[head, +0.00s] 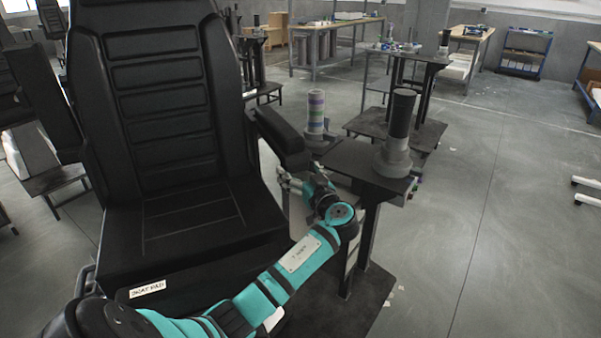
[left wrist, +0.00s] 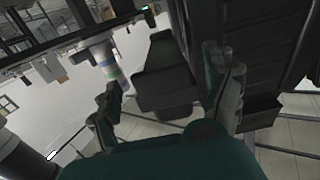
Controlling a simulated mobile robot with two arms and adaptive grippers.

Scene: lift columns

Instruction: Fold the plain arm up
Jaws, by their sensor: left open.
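A black padded chair (head: 165,120) faces me, with a label on its seat front. Its armrest on the picture's right (head: 282,138) is plain black and reaches forward, roughly level, from the backrest. The armrest on the left (head: 38,95) stands steeply tilted beside the backrest. My left gripper (head: 288,182) is open, just below the front end of the right-hand armrest. In the left wrist view that armrest (left wrist: 163,72) lies ahead between the two spread fingers; I cannot tell whether they touch it. My right gripper is out of view.
A dark stand (head: 345,160) with a black and grey column (head: 400,125) is close to the right of my left arm. A striped cylinder (head: 316,112) stands behind it. Workbenches (head: 340,22) are farther back.

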